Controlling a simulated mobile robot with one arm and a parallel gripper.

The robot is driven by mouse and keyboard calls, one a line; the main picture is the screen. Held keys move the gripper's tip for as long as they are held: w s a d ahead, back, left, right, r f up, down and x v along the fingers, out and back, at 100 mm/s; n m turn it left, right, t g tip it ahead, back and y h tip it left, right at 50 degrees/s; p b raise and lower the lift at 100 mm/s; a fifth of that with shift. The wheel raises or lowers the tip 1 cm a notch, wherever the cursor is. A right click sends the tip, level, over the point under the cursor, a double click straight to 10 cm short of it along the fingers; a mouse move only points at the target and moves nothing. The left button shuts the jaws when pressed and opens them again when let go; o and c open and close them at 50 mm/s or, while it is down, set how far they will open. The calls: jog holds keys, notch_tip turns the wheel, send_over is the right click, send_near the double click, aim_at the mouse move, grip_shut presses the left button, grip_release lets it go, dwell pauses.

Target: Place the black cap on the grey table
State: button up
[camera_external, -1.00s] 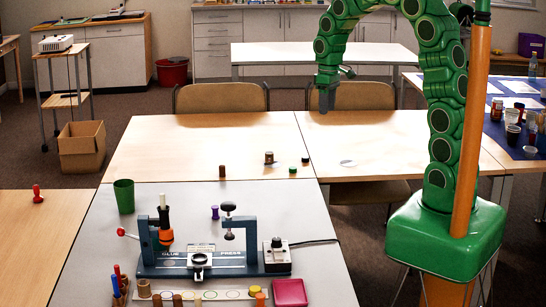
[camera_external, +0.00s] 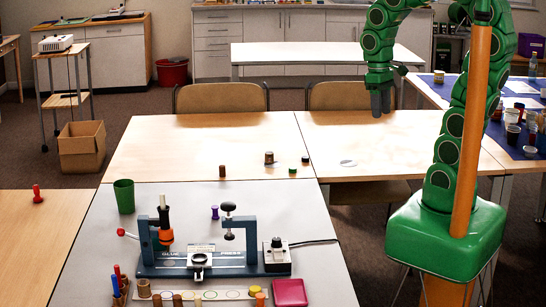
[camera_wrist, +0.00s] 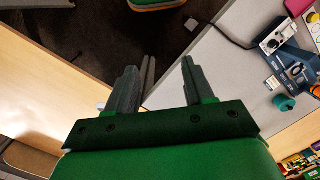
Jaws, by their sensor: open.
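My gripper (camera_external: 380,104) is held in the air above the right-hand wooden table, with nothing seen between its fingers. I cannot pick out a separate black cap for sure. A dark-topped bottle (camera_external: 164,220) stands in the press's left side, and a black knob (camera_external: 228,207) tops its screw.
A white disc (camera_external: 348,163) lies on the right wooden table. A green cup (camera_external: 124,196) and a red box (camera_external: 290,292) stand on the grey table.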

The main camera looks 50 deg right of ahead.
jog(key=s, duration=0.8)
jog(key=shift+s+a+f+m, duration=0.15)
jog(key=shift+a+f+m, duration=0.05)
jog(key=shift+a+m, duration=0.15)
jog(key=shift+o, duration=0.8)
jog(key=shift+s, duration=0.3)
jog(key=shift+w, duration=0.1)
